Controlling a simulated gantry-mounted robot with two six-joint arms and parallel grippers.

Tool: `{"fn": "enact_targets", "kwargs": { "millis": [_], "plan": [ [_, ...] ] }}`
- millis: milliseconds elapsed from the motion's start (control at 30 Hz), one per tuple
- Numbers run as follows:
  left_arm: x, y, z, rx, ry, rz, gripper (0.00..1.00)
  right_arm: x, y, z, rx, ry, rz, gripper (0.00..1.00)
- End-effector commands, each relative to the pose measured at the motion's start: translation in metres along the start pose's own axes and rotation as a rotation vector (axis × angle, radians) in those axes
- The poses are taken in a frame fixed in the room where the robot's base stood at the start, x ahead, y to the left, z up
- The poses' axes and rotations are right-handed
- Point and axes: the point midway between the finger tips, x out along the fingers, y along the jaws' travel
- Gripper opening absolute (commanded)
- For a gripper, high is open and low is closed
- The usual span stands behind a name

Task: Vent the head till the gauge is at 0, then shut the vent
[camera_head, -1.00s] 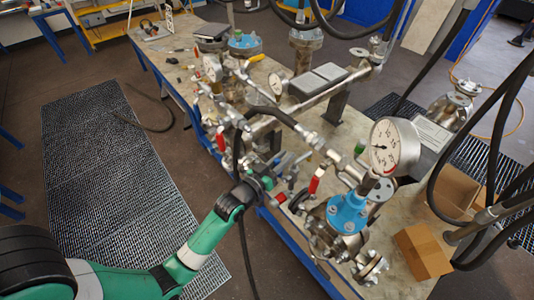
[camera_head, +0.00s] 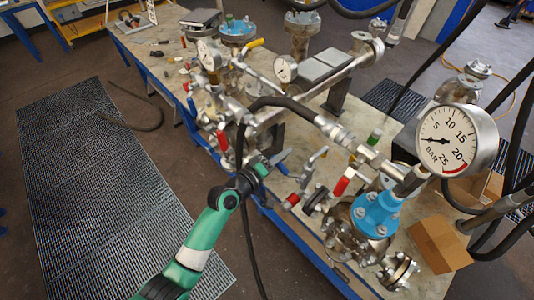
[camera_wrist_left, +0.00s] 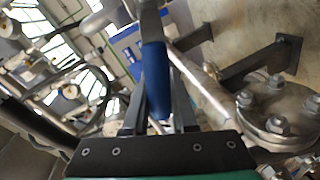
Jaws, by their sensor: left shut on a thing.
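The large round pressure gauge (camera_head: 455,140), marked BAR, faces me at the right of the head view. Its needle points left, near the low end of the scale below the 5; the exact value is hard to read. It stands above a blue flanged vessel head (camera_head: 376,213). My left gripper (camera_head: 270,164) is at the pipework on the table's near edge. It is shut on a blue-handled lever (camera_head: 281,158). In the left wrist view the blue handle (camera_wrist_left: 155,80) lies between the two fingers. My right gripper is not in view.
Smaller gauges (camera_head: 286,69) stand farther back. A cardboard box (camera_head: 440,243) sits at the table's right.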

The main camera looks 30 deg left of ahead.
Motion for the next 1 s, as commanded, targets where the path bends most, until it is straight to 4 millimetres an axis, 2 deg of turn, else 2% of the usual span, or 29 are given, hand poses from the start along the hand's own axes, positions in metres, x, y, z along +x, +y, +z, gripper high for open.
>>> {"fn": "enact_targets", "kwargs": {
  "millis": [100,400,1000],
  "plan": [
    [0.004,-0.010,0.004,-0.096,-0.023,0.000,0.00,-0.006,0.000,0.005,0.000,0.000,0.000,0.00],
    [0.007,-0.024,0.009,-0.279,-0.061,0.000,0.00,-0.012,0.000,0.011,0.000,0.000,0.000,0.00],
    [0.008,-0.030,0.012,-0.360,-0.080,-0.003,0.00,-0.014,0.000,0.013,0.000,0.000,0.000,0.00]
  ]
}}
